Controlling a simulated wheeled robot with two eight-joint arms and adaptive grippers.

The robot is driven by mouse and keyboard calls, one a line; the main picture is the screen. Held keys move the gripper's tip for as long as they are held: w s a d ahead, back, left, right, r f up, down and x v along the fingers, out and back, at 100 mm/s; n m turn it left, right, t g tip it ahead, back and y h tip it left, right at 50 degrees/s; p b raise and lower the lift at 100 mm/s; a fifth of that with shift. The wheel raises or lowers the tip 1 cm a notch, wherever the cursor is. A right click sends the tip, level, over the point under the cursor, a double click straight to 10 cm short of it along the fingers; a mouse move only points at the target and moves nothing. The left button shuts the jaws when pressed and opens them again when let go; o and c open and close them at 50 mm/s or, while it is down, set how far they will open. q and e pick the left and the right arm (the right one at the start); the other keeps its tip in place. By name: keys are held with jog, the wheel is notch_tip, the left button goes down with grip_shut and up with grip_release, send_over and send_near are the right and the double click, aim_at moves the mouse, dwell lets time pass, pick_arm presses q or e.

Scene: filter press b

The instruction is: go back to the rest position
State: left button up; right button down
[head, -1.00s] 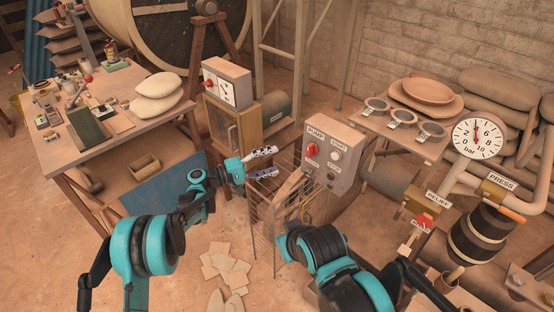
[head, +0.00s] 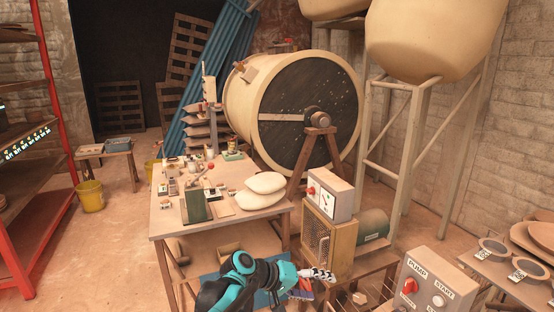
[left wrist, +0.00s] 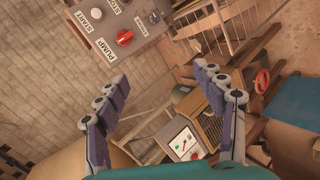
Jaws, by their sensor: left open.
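My left gripper (head: 316,283) shows at the bottom middle of the head view, in front of the small yellow cabinet and left of the pump box. In the left wrist view the left gripper (left wrist: 165,95) has its two fingers wide apart with nothing between them. The grey pump control box (head: 427,290) with a red knob and a white start button is at the lower right of the head view. It also shows upside down at the top of the left wrist view (left wrist: 122,28), apart from the fingers. My right gripper is out of view.
A wooden workbench (head: 168,220) with tools and pale sacks stands left of the arm. A grey switch box (head: 328,194) sits on the yellow cabinet (head: 328,240). A big drum (head: 240,108) stands behind. Open floor (head: 110,255) lies between the bench and the red shelf (head: 58,100).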

pick_arm(q)
jog(key=s+a+f+t+y, duration=0.1)
jog(key=s+a+y, duration=0.4)
jog(key=s+a, duration=0.7)
jog(key=s+a+f+t+y, duration=0.2)
jog(key=s+a+f+y, duration=0.2)
jog(key=s+a, duration=0.7)
jog(key=a+y, duration=0.2)
jog(key=a, duration=0.4)
jog(key=shift+s+f+m, duration=0.2)
jog(key=shift+s+m, duration=0.1)
jog(key=shift+s, duration=0.1)
